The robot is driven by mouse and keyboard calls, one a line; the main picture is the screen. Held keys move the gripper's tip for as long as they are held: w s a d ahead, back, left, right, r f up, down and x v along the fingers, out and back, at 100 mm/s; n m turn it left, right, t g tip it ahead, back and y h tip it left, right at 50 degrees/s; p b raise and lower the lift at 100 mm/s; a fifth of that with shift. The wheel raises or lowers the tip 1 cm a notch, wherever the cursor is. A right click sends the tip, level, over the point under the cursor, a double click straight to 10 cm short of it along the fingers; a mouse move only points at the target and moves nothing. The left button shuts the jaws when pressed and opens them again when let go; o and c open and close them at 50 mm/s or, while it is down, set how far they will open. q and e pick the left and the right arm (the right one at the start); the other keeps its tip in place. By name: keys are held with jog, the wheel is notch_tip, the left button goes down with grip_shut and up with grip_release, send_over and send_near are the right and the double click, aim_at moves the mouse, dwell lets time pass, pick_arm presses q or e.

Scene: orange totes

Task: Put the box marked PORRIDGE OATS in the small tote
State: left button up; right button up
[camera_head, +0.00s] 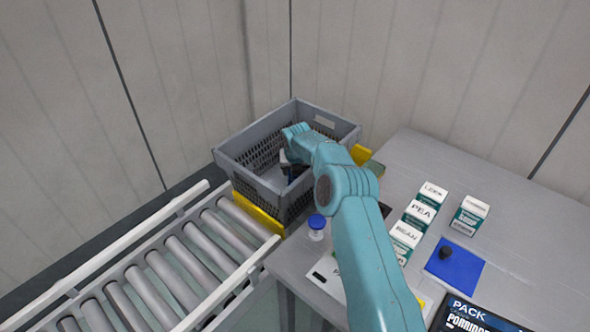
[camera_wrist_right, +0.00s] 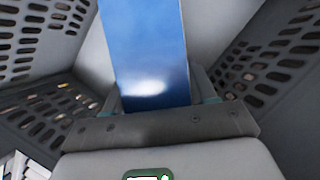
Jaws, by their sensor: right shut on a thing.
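My right gripper (camera_head: 292,168) reaches down inside a grey mesh-sided tote (camera_head: 240,170) at the end of the roller conveyor. In the right wrist view my right gripper (camera_wrist_right: 157,100) is shut on a blue box (camera_wrist_right: 147,50), with a finger on each side of it. The perforated tote walls (camera_wrist_right: 40,40) surround the box there. No lettering shows on the blue box, so I cannot read its name. In the head view my arm mostly hides it. I cannot tell whether it touches the tote floor. My left gripper is not in view.
A blue-capped jar (camera_head: 316,224) stands near the tote. Rollers (camera_head: 180,275) run left.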

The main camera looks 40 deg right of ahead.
jog(key=shift+s+d+f, duration=0.15)
jog(key=shift+s+f, duration=0.05)
jog(key=shift+s, duration=0.05)
jog(key=shift+w+f, duration=0.1)
jog(key=shift+f, duration=0.1)
jog(key=shift+w+f, duration=0.1)
jog(key=shift+w, duration=0.05)
jog(key=o, duration=1.1)
jog(key=shift+o, duration=1.3)
jog(key=shift+s, duration=0.2)
jog(key=shift+w, duration=0.1)
